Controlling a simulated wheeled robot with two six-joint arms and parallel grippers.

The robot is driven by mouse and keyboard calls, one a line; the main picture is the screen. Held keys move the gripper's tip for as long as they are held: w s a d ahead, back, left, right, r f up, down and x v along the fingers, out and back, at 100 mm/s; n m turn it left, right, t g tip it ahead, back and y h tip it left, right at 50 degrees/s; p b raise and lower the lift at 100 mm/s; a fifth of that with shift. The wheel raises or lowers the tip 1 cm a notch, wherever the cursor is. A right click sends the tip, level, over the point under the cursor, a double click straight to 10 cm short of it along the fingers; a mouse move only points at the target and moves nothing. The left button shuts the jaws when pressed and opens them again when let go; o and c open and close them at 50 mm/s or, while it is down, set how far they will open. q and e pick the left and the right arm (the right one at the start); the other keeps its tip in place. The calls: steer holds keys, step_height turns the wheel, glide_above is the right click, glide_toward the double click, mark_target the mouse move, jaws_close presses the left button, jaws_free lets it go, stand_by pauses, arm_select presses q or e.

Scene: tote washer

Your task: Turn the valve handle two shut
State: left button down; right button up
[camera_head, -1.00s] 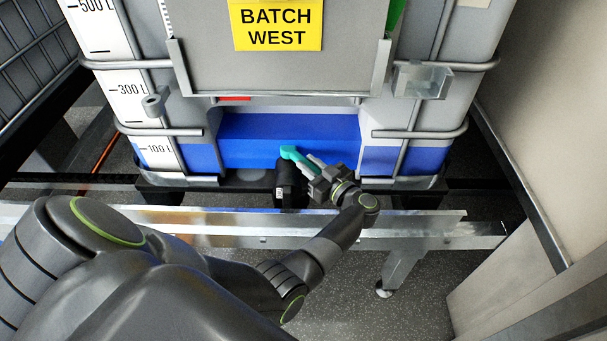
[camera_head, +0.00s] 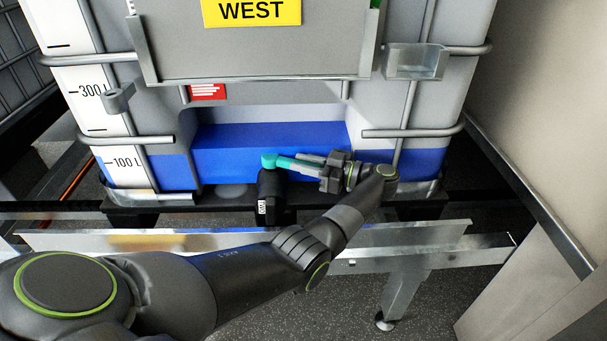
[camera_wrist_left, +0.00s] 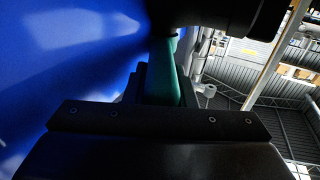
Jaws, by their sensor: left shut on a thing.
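The valve handle (camera_head: 284,162) is a teal lever on top of a black valve (camera_head: 268,195) at the foot of the tank. The lever points right, roughly across the tank's front. My left gripper (camera_head: 312,165) is shut on the lever's outer part, coming from the right. In the left wrist view the teal handle (camera_wrist_left: 165,72) runs up from between the fingers to the dark valve body (camera_wrist_left: 215,15). The fingertips are partly hidden in shadow there. My right gripper is not in view.
The tank (camera_head: 270,135) holds blue liquid and stands in a metal cage. A yellow sign (camera_head: 252,11) hangs on its front plate. A metal rail (camera_head: 440,235) runs low in front of the valve. A pale wall (camera_head: 545,130) stands at the right.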

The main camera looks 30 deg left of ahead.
mark_target(305, 163)
arm_select(q)
steer(key=shift+w+g, duration=0.1)
steer(key=shift+g, duration=0.2)
steer(key=c, duration=1.2)
jaws_free()
steer(key=shift+a+f, duration=0.1)
step_height(305, 163, up, 10)
steer(key=shift+r+p, duration=0.1)
steer(key=shift+p, duration=0.4)
steer(key=shift+c, duration=0.2)
